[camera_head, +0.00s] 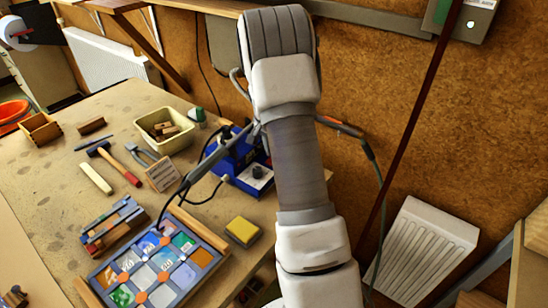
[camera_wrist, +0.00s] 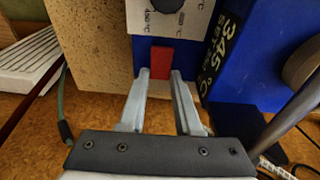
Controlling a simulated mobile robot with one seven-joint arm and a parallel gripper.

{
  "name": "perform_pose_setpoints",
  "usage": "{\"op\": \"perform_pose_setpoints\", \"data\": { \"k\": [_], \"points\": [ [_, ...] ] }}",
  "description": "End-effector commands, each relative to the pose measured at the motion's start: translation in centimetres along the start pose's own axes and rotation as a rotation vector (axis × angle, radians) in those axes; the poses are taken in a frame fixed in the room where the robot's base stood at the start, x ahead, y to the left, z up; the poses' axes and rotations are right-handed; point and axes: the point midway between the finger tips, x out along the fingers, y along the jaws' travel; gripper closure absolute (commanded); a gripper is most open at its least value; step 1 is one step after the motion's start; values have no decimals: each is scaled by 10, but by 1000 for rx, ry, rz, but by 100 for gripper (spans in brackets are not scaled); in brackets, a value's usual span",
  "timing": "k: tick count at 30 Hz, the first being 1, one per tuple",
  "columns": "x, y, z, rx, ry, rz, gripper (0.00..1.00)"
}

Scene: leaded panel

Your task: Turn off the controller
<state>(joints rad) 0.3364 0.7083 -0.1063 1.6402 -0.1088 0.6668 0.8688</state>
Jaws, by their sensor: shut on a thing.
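The controller (camera_head: 226,153) is a blue box on the workbench by the back wall, partly hidden by my arm in the head view. A red switch (camera_wrist: 161,57) sits below the plate. Whether the switch is on or off cannot be told.
A leaded panel (camera_head: 126,259) lies in a wooden frame at the front of the bench (camera_head: 62,222). A yellow sponge (camera_head: 242,231) and a cream bin (camera_head: 166,131) are near the controller. A dark cable (camera_head: 197,164) runs from the controller over the bench.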

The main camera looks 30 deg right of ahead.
Motion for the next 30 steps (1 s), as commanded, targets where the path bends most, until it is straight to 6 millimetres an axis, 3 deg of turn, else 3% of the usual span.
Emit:
{"op": "perform_pose_setpoints", "data": {
  "k": [16,17,21,30],
  "points": [
    [-2,0,2,2,70,-4,100],
    [-2,0,2,2,70,-4,64],
    [-2,0,2,1,69,-4,39],
    [-2,0,2,1,69,-4,38]
  ]
}}
